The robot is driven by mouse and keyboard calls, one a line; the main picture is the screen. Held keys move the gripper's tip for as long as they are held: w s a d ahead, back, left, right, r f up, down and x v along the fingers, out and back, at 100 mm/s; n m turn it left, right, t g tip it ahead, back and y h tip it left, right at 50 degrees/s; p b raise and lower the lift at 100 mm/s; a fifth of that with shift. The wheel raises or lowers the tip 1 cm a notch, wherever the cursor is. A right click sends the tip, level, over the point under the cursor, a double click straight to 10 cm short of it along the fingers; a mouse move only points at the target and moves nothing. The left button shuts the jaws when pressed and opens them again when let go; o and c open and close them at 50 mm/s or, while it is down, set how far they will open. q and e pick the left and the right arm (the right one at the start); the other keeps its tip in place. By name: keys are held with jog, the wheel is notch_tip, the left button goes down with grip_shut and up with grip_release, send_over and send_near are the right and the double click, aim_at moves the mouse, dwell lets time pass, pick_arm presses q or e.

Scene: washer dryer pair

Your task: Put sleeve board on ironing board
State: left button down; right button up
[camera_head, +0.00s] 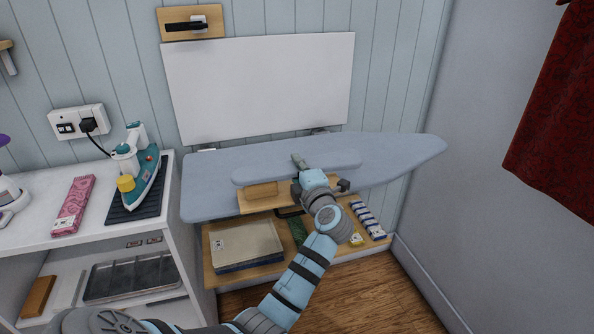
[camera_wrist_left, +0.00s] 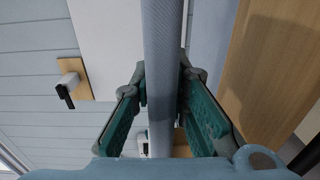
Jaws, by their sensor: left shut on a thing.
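The sleeve board (camera_head: 270,173) has a narrow grey-blue padded top and a pale wooden base (camera_head: 262,194). In the head view it overlaps the near part of the blue-grey ironing board (camera_head: 415,149). I cannot tell whether it touches the ironing board or hangs just above it. My left gripper (camera_head: 316,176) is shut on the sleeve board's near side, right of its middle. In the left wrist view the padded edge (camera_wrist_left: 160,50) runs between the fingers of my left gripper (camera_wrist_left: 163,85). My right gripper is not in view.
A white counter (camera_head: 90,235) at left carries an iron (camera_head: 136,165) on a dark mat and a pink patterned pack (camera_head: 74,204). A low wooden shelf (camera_head: 290,268) below the ironing board holds boxes. The ironing board's right end is bare. A red curtain (camera_head: 556,115) hangs at right.

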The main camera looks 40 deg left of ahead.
pick_arm(q)
jog(key=shift+f, duration=0.45)
jog(key=shift+f, duration=0.1)
jog(key=c, duration=1.6)
grip_release()
